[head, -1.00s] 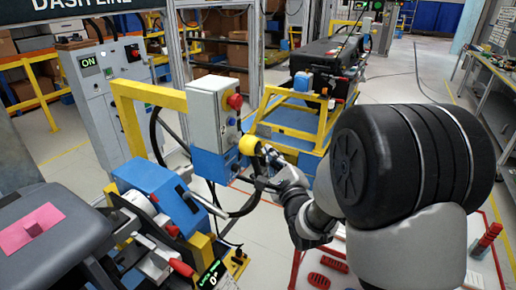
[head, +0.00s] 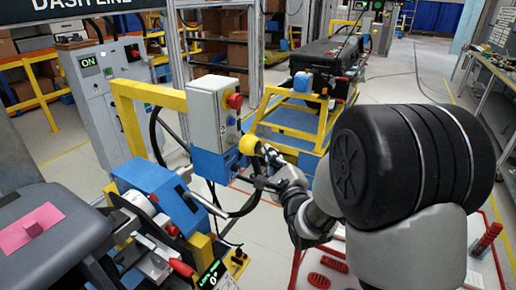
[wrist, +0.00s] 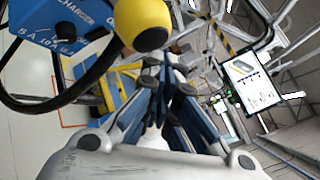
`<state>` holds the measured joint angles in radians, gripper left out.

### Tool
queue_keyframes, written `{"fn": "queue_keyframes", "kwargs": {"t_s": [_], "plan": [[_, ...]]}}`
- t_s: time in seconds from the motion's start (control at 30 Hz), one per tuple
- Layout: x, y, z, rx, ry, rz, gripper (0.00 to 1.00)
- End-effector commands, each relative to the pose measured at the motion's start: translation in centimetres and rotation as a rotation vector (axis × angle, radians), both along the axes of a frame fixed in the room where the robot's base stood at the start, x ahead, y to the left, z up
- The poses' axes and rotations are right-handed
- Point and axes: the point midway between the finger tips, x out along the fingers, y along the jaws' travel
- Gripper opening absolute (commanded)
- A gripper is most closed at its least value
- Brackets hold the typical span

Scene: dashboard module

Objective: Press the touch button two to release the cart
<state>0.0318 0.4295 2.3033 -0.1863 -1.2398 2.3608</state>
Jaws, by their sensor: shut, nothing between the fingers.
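The yellow domed touch button (head: 249,145) sticks out from the right side of a grey and blue control box; a small "2" is marked on the box nearby. In the wrist view the yellow dome (wrist: 143,22) is large at the top, beside my fingers. My gripper (head: 268,154) is just right of the dome in the head view. Its fingers (wrist: 168,82) are together and empty in the wrist view. I cannot tell whether they touch the dome. The cart (head: 290,118), blue and yellow with a black load, stands behind the box.
The control box (head: 207,115) carries a red knob (head: 235,101) above the dome. A black cable (wrist: 60,98) loops below the blue charger box (wrist: 60,25). A yellow rail (head: 150,93) stands left. A blue fixture (head: 155,190) is in front.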

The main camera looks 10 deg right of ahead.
Motion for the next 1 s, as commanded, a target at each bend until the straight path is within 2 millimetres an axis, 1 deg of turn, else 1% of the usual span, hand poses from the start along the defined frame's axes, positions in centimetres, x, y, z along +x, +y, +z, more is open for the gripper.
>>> {"fn": "queue_keyframes", "kwargs": {"t_s": [0.17,1.0], "plan": [[0.35,0.55,-0.07,0.000,-0.001,0.001,0.00],[0.70,0.98,-0.02,-0.001,-0.001,0.001,0.00]]}}
